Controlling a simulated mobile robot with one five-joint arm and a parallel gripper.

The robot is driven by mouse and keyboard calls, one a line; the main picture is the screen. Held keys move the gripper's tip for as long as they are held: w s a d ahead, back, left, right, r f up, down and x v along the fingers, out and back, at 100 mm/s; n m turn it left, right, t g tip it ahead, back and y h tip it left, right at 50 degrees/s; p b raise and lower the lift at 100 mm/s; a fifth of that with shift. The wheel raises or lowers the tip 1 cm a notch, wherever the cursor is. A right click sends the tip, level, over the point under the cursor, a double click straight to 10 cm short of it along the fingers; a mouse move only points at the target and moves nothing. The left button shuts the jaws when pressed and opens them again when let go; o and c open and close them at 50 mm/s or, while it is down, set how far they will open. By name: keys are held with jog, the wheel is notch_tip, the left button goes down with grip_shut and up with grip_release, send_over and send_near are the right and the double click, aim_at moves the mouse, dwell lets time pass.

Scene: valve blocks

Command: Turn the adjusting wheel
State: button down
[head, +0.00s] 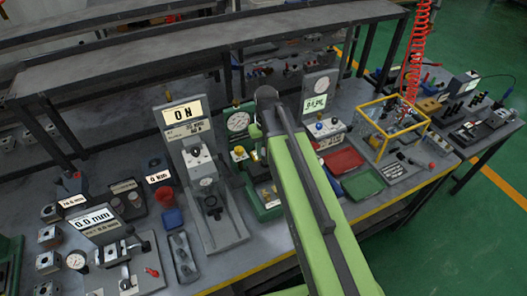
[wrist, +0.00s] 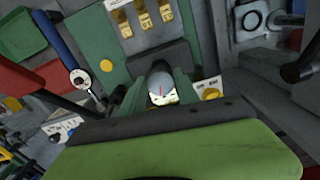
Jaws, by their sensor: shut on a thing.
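In the wrist view, my gripper (wrist: 160,92) is shut on a grey rounded wheel with a white face and a red mark, which I take as the adjusting wheel (wrist: 161,84). The dark green fingers stand on either side of it. The wheel sits in front of a green block (wrist: 95,35) with several brass-coloured fittings (wrist: 144,17). In the head view, my green arm reaches over the middle of the bench and covers the wheel and my fingertips. Part of the green device (head: 262,212) shows left of the arm.
A tall grey press with an "0 N" display (head: 181,112) stands left of my arm. A round gauge (head: 238,121) is close behind. To the right are a red tray (head: 343,161), a green tray (head: 362,185) and a yellow frame (head: 393,126). The bench around the arm is crowded.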

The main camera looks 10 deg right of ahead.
jog(key=shift+w+n, duration=0.15)
jog(key=shift+n, duration=1.55)
jog(key=c, duration=0.9)
grip_release()
jog(key=shift+r, duration=0.1)
notch_tip(320, 180, up, 17)
jog(key=p, duration=1.7)
